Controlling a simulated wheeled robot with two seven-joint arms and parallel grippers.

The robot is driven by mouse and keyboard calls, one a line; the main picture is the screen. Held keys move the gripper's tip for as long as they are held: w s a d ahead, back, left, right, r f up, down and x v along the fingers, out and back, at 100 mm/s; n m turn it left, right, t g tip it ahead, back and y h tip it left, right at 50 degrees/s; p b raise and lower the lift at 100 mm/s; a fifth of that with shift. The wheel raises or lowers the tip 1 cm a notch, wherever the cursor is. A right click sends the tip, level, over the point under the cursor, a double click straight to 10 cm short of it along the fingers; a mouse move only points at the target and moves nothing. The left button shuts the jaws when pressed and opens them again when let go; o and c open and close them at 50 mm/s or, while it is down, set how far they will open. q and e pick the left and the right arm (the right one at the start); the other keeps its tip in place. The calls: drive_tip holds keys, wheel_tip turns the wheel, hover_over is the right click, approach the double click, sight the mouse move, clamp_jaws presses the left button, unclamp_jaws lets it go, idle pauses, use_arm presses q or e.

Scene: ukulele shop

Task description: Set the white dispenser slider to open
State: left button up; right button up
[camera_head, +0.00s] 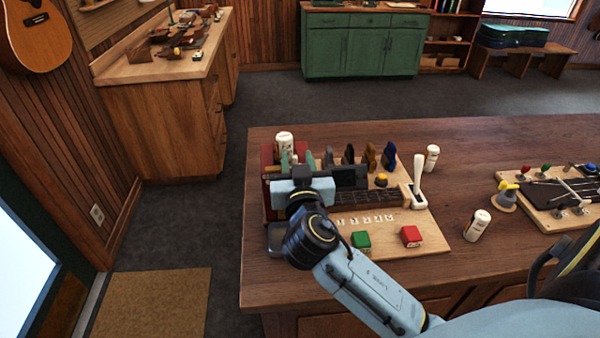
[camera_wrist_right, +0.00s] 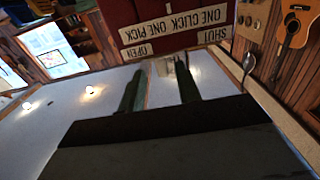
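The red dispenser (camera_head: 267,160) stands at the left end of the wooden board, mostly behind my right gripper. In the right wrist view its red face (camera_wrist_right: 180,8) carries upside-down labels: OPEN (camera_wrist_right: 138,51) on the left and SHUT (camera_wrist_right: 214,35) on the right. A pale part (camera_wrist_right: 174,66), perhaps the white slider, shows below the labels between my fingertips. Its exact setting is unclear. My right gripper (camera_wrist_right: 160,76) has its two dark green fingers apart, close to the dispenser; contact cannot be told. My left gripper is not in view.
The wooden board (camera_head: 450,246) also holds several coloured picks, a white lever (camera_head: 419,178), a green block (camera_head: 361,240) and a red block (camera_head: 411,236). A tool board (camera_head: 540,215) lies right. The table's front left is clear.

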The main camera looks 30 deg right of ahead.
drive_tip(key=b+v, duration=0.3)
drive_tip(key=v, duration=1)
drive_tip(key=shift+s, duration=0.1)
